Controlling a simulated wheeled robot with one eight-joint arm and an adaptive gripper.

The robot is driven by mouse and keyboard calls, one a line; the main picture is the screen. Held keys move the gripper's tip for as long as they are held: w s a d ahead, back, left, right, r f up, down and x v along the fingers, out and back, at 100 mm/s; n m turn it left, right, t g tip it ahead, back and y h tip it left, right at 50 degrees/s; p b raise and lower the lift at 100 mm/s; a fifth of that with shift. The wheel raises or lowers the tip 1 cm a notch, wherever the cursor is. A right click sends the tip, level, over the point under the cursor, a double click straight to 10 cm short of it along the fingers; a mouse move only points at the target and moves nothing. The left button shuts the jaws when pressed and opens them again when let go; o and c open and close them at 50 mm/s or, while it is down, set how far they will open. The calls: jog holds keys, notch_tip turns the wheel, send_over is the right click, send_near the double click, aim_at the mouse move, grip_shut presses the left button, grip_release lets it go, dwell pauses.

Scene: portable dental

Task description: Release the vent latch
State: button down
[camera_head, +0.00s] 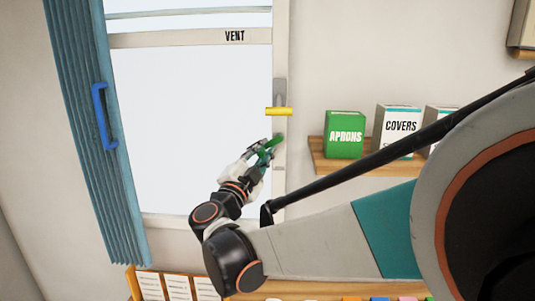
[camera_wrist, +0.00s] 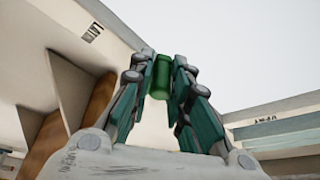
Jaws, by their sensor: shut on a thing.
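The vent window, labelled VENT (camera_head: 235,36), has a pale frame (camera_head: 190,38) and a white pane (camera_head: 185,125). On its right frame post a yellow bar handle (camera_head: 278,111) lies level across a grey plate (camera_head: 280,92). Just below it is a green handle (camera_head: 279,138), partly hidden by my fingers. My gripper (camera_head: 264,150) reaches up to it from the lower left. In the wrist view, my gripper (camera_wrist: 161,82) has its two fingers on either side of the green cylindrical handle (camera_wrist: 160,75), shut on it. How the handle joins the frame is hidden.
A blue curtain (camera_head: 85,130) with a blue handle (camera_head: 102,115) hangs at the left. A wooden shelf (camera_head: 320,160) at right carries a green APRONS box (camera_head: 344,134) and a white COVERS box (camera_head: 398,125). Cards stand below the window.

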jog(key=shift+a+r, duration=0.1)
jog(key=shift+r, duration=0.1)
jog(key=c, duration=1.5)
grip_release()
jog(key=shift+f, duration=0.1)
jog(key=shift+f, duration=0.1)
